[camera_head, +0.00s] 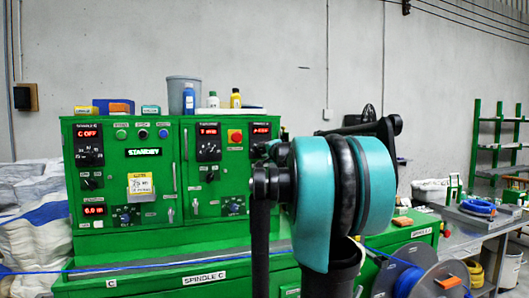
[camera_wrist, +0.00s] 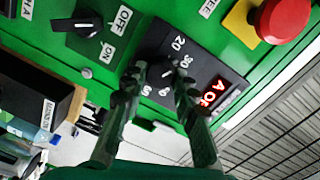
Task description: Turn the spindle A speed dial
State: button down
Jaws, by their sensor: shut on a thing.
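The spindle A speed dial (camera_wrist: 162,75) is a dark knob on a black number plate (camera_wrist: 205,50) in the wrist view. White numbers such as 20 and 30 show around it. A red display (camera_wrist: 213,93) beside it starts with "A O"; the rest is unclear. My gripper (camera_wrist: 161,78) has its two dark fingers at either side of the dial, shut on it, and the fingertips partly cover the dial and some numbers. In the head view my arm hides the dial and my gripper; only part of a red display (camera_head: 262,130) shows at the panel's right.
An OFF/ON switch (camera_wrist: 88,22) and a red emergency button (camera_wrist: 280,18) are close by on the green panel. In the head view, bottles (camera_head: 189,98) stand on top of the green cabinet (camera_head: 165,200). A blue cable reel (camera_head: 410,278) is at lower right.

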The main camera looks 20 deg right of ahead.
jog(key=n, duration=0.4)
jog(key=shift+a+n, duration=0.1)
jog(key=shift+n, duration=0.2)
dwell(0.4)
jog(key=c, duration=1.2)
grip_release()
jog(key=s, duration=1.2)
jog(key=shift+r, duration=0.4)
jog(key=shift+s, duration=0.1)
